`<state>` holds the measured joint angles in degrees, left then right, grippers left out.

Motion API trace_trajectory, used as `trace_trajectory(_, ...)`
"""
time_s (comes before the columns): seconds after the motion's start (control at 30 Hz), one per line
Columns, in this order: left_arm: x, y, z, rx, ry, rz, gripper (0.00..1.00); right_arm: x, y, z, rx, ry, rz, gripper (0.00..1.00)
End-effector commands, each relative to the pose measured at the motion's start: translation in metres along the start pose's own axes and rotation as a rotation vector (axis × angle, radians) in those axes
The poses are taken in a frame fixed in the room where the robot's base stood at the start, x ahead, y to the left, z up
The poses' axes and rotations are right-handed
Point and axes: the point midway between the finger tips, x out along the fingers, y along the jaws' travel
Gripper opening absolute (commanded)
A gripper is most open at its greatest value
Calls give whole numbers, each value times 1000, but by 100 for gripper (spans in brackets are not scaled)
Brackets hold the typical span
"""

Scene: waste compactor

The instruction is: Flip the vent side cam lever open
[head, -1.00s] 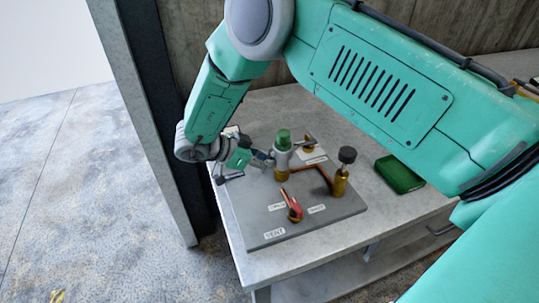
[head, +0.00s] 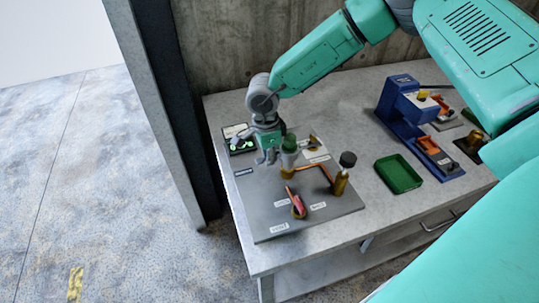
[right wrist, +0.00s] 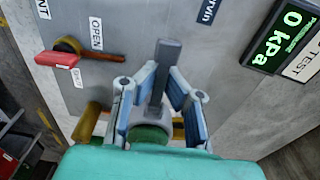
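My right gripper (right wrist: 160,100) is open, its two blue-padded fingers on either side of a grey lever (right wrist: 165,72). A gap shows between the lever and the pads. The lever rises from a grey coupling (right wrist: 153,118) with a green part (right wrist: 150,134), partly hidden by my gripper. In the head view my right gripper (head: 268,153) is just left of this green-topped grey coupling (head: 289,152), which stands on the grey panel (head: 335,204). The VENT label (head: 279,227) is at the panel's front edge. My left gripper is not in view.
A red-handled valve (head: 296,203) sits between small labels, one reading OPEN (right wrist: 96,33). A dark-knobbed brass post (head: 344,175) stands right of the coupling. A display (right wrist: 287,32) reads 0 kPa. A green tray (head: 398,174) and blue device (head: 405,106) are further right.

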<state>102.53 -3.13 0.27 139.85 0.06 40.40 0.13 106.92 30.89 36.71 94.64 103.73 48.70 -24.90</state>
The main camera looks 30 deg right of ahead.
Motion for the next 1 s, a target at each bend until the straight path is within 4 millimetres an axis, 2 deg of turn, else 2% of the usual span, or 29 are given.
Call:
trace_trajectory(0.03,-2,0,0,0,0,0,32,-7,-6,-1,8,-42,-14,0)
trace_trajectory(0.4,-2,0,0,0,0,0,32,-11,-8,-1,6,-221,-15,0)
trace_trajectory(1.0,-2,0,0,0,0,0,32,-13,-8,0,4,-262,-17,0)
